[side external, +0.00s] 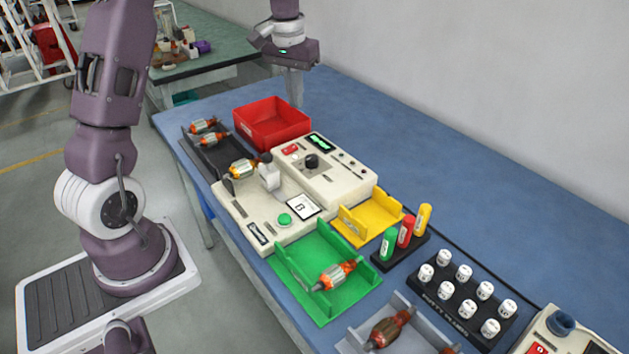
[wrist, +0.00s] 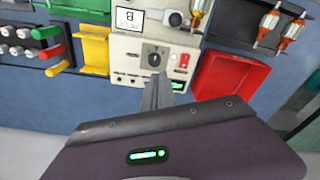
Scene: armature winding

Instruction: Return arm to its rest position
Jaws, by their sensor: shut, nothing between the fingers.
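My gripper (side external: 294,92) is at the top of the side view, its fingers pointing down near the back edge of the red bin. In the wrist view the fingers (wrist: 157,84) are together and empty, over the edge of the cream winding machine (wrist: 130,48). In the side view the winding machine (side external: 325,175) stands mid-table with an armature (side external: 243,169) at its left end. Another armature (side external: 337,275) lies in the green tray (side external: 318,308). My gripper touches none of these.
The red bin (side external: 272,123) and a dark tray (side external: 208,158) with armatures stand at the far end. A yellow tray (side external: 372,218), coloured markers (side external: 405,231) and a black rack (side external: 455,317) of white spools stand nearer. The blue table is bare along the wall.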

